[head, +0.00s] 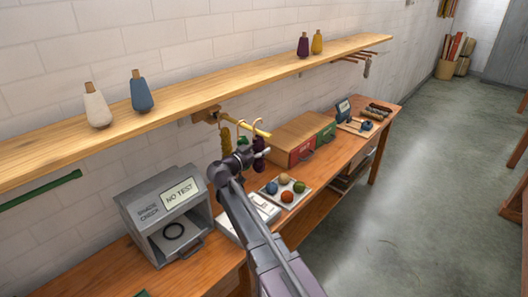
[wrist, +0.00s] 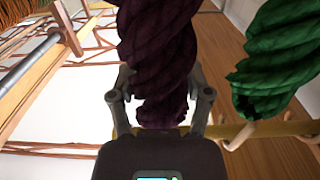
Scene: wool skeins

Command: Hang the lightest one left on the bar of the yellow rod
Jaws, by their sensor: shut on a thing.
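The yellow rod (head: 250,127) sticks out from a wooden bracket under the shelf; it also crosses the lower wrist view (wrist: 285,128). An olive-gold skein (head: 226,141) and a green skein (head: 242,141) hang below it; the green one shows at right in the wrist view (wrist: 275,60). My gripper (wrist: 160,100) is shut on a dark purple twisted skein (wrist: 160,40), which shows near the rod's free end in the head view (head: 260,146). A hook shows above the purple skein. Whether it rests on the rod, I cannot tell. My arm hides part of this area.
A long wooden shelf (head: 180,82) carries several yarn cones above the rod. Below, the bench holds a grey shade-check box (head: 165,215), a tray of coloured balls (head: 270,196), and red and green boxes (head: 300,140).

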